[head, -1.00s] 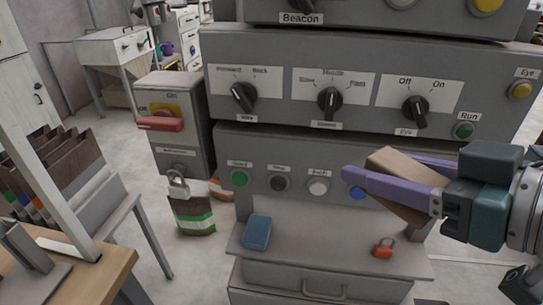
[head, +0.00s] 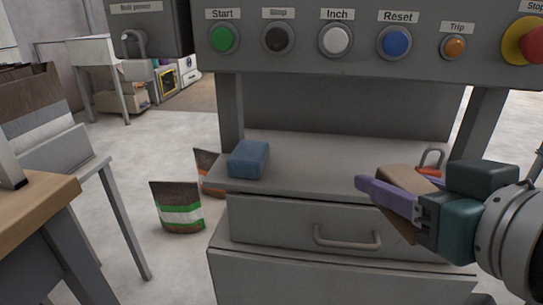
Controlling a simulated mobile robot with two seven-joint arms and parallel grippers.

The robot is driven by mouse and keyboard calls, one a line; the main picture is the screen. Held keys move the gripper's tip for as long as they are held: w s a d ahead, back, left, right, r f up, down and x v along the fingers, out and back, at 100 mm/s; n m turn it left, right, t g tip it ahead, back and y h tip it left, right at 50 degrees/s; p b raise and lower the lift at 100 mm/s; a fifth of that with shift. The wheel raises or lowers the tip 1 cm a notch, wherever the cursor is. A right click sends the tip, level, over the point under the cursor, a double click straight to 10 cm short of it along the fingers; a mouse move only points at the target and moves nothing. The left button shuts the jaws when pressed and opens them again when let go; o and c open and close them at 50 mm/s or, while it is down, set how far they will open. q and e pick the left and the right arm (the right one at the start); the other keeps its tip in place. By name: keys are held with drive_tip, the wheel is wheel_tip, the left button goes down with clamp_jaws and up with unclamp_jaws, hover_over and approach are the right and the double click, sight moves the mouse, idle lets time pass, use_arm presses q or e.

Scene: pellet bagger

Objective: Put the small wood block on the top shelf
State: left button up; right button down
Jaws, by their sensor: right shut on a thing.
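The small wood block (head: 405,181) is brown and held tilted between the purple fingers of my right gripper (head: 385,190), at the right of the head view. The gripper is shut on it, in front of the grey shelf and drawer unit, and partly covers the block. The grey shelf (head: 320,160) under the button panel is open at the front. I cannot tell whether it is the top shelf. My left gripper is not in view.
A blue block (head: 249,159) lies at the shelf's left end, and a red padlock (head: 430,168) is at its right, partly behind my gripper. Below is a drawer (head: 290,225) with a handle. Bags (head: 177,205) stand on the floor at left. A wooden table (head: 40,205) is at the left edge.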

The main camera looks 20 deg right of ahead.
drive_tip(key=b, duration=0.4)
hover_over(357, 165)
drive_tip(key=s, duration=0.1)
drive_tip(key=shift+a, duration=0.35)
drive_tip(key=shift+w+d+f+b, duration=0.3)
drive_tip(key=shift+w+f, duration=0.15)
drive_tip(key=shift+f, duration=0.3)
drive_tip(key=shift+s+a+f, duration=0.1)
drive_tip(key=shift+s+f, duration=0.05)
drive_tip(key=shift+f, duration=0.35)
wheel_tip(357, 165, down, 4)
drive_tip(key=b, duration=0.2)
drive_tip(key=shift+f+b, duration=0.1)
drive_tip(key=shift+b, duration=0.25)
drive_tip(key=shift+f+b, duration=0.25)
drive_tip(key=shift+b, duration=0.05)
drive_tip(key=shift+w+r, duration=0.15)
drive_tip(key=shift+w, duration=0.05)
drive_tip(key=shift+c, duration=1.8)
unclamp_jaws()
